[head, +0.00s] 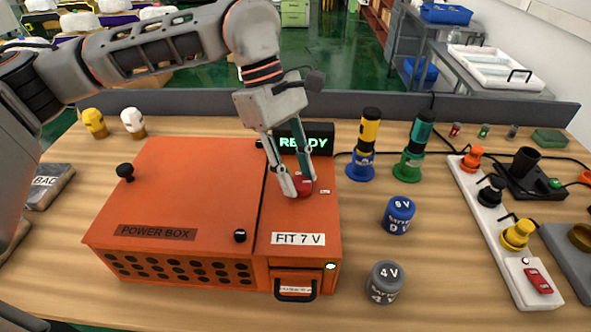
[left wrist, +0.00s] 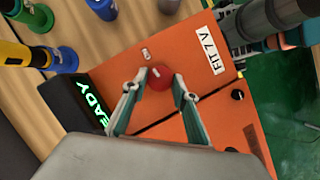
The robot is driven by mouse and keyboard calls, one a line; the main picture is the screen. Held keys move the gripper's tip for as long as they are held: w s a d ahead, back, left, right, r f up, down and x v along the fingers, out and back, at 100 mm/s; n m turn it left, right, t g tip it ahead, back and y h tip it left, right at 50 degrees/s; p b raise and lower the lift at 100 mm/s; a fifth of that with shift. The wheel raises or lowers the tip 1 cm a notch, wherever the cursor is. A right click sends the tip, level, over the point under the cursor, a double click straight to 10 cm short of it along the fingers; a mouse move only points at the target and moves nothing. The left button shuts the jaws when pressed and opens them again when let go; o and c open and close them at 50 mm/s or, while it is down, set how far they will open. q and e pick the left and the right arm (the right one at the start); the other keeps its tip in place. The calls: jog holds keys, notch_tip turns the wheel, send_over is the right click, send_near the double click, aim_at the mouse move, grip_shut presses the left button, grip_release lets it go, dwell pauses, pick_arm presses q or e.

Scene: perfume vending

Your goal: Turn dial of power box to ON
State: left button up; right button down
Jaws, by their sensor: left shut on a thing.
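The orange power box (head: 185,185) stands on the wooden table, with a "POWER BOX" label at its front left. A red dial (head: 304,187) is on its right-hand top panel, near the "FIT 7 V" label (head: 298,239). My left gripper (head: 296,188) points down with its fingers shut on the red dial. In the left wrist view the dial (left wrist: 160,77) shows between the two fingertips (left wrist: 160,84). A black display (head: 305,139) behind the dial reads "READY" in green. The small markings beside the dial are too small to read. My right gripper is not recognisable in either view.
Grey (head: 385,281) and blue (head: 398,214) batteries stand right of the box. Yellow-and-blue (head: 367,140) and green-and-black (head: 415,145) devices stand behind them. A white socket strip (head: 505,230) lies further right. A low grey partition edges the table's back.

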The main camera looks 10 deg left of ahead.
pick_arm(q)
jog(key=shift+w+r+m, duration=0.1)
jog(key=shift+m, duration=0.6)
jog(key=o, duration=1.1)
jog(key=v, duration=1.2)
jog(key=shift+w+d, duration=0.15)
jog(key=shift+d, duration=0.05)
